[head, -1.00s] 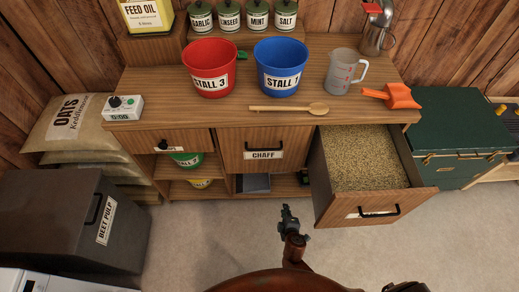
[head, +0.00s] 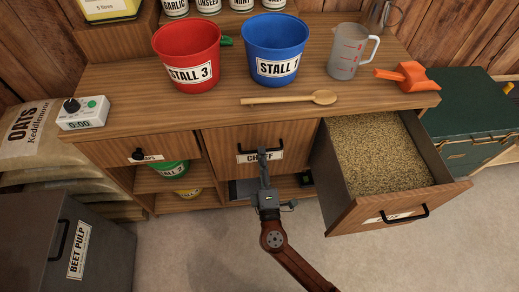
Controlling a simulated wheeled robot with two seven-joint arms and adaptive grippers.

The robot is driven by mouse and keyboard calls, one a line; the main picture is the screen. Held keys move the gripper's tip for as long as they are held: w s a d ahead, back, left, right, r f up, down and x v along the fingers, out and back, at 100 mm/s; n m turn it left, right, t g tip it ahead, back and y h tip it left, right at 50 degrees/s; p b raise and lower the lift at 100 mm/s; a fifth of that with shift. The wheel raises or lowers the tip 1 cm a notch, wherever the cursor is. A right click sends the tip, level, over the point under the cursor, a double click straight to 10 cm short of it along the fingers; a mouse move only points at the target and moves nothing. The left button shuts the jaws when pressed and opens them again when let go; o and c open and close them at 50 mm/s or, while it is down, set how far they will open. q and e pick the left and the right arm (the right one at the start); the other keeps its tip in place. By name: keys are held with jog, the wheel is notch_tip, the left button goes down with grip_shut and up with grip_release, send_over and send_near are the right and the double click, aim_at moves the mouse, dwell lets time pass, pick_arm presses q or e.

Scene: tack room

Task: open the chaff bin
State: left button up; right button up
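The chaff bin (head: 228,143) is the middle drawer front under the counter, with a white CHAFF label and a black bar handle (head: 262,146). It sits flush in the cabinet, shut. My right gripper (head: 264,158) is in front of this drawer, its fingertips over the label just below the handle and hiding some letters. I cannot tell whether it touches the handle or whether its fingers are apart. My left gripper is not in view.
To the right, a drawer (head: 352,218) full of grain stands pulled out. The counter holds a red bucket (head: 186,48), a blue bucket (head: 272,42), a wooden spoon (head: 290,98), a jug (head: 349,54) and an orange scoop (head: 412,77). A grey BEET PULP bin (head: 35,235) stands at left.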

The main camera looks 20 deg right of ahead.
jog(key=shift+x, duration=1.1)
grip_shut()
jog(key=shift+f, duration=0.1)
